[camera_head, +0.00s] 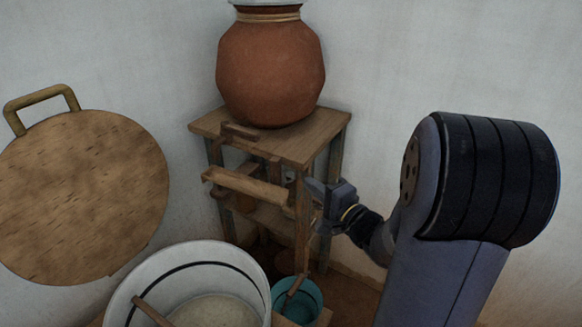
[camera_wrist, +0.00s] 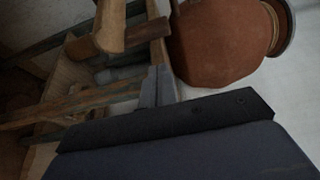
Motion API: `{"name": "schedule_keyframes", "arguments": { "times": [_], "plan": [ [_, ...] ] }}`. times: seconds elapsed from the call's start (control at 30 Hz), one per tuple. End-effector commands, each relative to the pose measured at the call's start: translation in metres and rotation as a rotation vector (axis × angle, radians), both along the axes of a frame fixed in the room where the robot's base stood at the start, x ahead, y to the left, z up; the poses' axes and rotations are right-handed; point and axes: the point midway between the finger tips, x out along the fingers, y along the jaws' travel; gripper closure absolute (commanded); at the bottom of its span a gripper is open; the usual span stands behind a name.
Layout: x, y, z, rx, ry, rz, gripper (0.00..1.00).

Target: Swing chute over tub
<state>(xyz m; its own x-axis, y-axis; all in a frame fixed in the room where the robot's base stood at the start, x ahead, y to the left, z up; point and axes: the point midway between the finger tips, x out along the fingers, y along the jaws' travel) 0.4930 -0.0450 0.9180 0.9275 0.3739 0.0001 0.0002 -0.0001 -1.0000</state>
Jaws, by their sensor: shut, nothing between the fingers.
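The wooden chute (camera_head: 245,187) is a narrow trough below the top of the wooden stand, its free end pointing left. The white tub (camera_head: 258,272) with a dark band stands lower, at the front left. In the picture the chute's end is above and behind the tub's far rim; I cannot tell whether it overhangs it. My gripper (camera_head: 312,193) is shut and empty at the stand's right side, close to the chute's right end and an upright post (camera_head: 303,228). Contact is unclear. In the wrist view my closed fingers (camera_wrist: 157,86) are beside wooden parts of the stand.
A clay pot (camera_head: 270,70) sits on the stand's top (camera_head: 310,147); it also shows in the wrist view (camera_wrist: 220,45). A teal bucket (camera_head: 315,297) stands right of the tub. A round wooden lid with a handle (camera_head: 85,195) is at left. White walls close off the back.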

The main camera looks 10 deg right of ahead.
Motion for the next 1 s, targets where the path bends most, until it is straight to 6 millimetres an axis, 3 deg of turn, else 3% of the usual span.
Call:
{"name": "schedule_keyframes", "arguments": {
  "times": [0.17, 0.6, 1.0],
  "plan": [
    [0.013, 0.005, -0.001, 0.000, 0.000, 0.003, 1.00],
    [0.080, 0.033, -0.001, 0.000, 0.000, 0.002, 1.00],
    [0.093, 0.037, 0.000, 0.000, 0.000, 0.000, 1.00]
  ]
}}
